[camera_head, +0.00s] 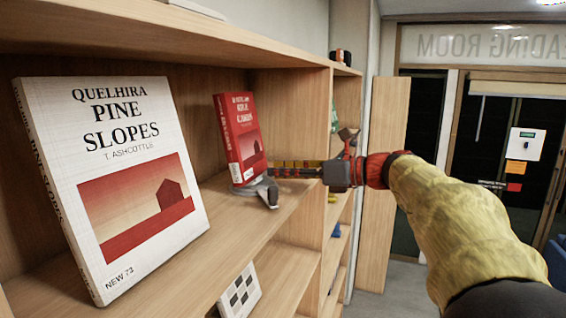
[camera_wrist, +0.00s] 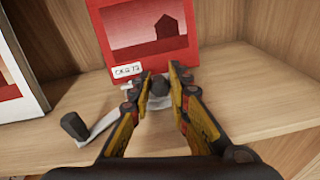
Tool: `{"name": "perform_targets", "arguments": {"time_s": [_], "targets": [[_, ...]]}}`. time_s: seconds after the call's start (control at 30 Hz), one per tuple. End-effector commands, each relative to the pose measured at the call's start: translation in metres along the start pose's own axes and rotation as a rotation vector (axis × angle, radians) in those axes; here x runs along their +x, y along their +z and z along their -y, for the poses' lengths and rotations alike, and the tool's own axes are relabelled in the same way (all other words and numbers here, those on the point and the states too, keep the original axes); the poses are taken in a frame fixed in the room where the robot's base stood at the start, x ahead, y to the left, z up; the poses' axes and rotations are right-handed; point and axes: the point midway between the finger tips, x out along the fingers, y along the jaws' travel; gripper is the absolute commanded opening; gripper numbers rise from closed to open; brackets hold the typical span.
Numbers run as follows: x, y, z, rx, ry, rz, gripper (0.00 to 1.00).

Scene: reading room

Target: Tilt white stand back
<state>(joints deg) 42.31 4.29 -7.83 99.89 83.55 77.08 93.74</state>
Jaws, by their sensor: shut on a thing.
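The white stand (camera_head: 244,189) is on the shelf under the red book (camera_head: 241,137), which leans back on it. In the wrist view the stand's pale arm (camera_wrist: 103,122) runs out in front of the book to a dark rounded tip at the left. My gripper (camera_head: 272,172) reaches in from the right, low in front of the book. In the wrist view, my gripper (camera_wrist: 162,86) is shut on another dark tip of the stand, just below the book's lower edge. Much of the stand's base and back is hidden by the book and my fingers.
A large white book (camera_head: 122,180) leans at the left on the same shelf (camera_wrist: 250,95). A wooden divider (camera_head: 298,150) stands close to the right of the red book. A lower shelf holds a white card with dark squares (camera_head: 240,291). The shelf front is mostly bare.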

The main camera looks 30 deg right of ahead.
Motion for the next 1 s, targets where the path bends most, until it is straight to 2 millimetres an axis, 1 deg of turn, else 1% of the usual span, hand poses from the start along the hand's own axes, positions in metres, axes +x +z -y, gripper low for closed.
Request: {"name": "perform_targets", "arguments": {"time_s": [0.03,0.2,0.43,0.77,0.8,1.0], "targets": [[-0.0001,0.0079,-0.0014,0.001,-0.002,-0.017,0.00],[0.0014,0.0133,-0.0023,-0.003,-0.010,-0.073,0.00],[0.0028,0.0143,-0.0023,-0.006,-0.018,-0.119,0.00],[0.0028,0.0133,-0.0022,-0.008,-0.020,-0.123,0.00],[0.0028,0.0134,-0.0022,-0.008,-0.020,-0.123,0.19],[0.0028,0.0130,-0.0021,-0.007,-0.020,-0.123,0.30]]}}
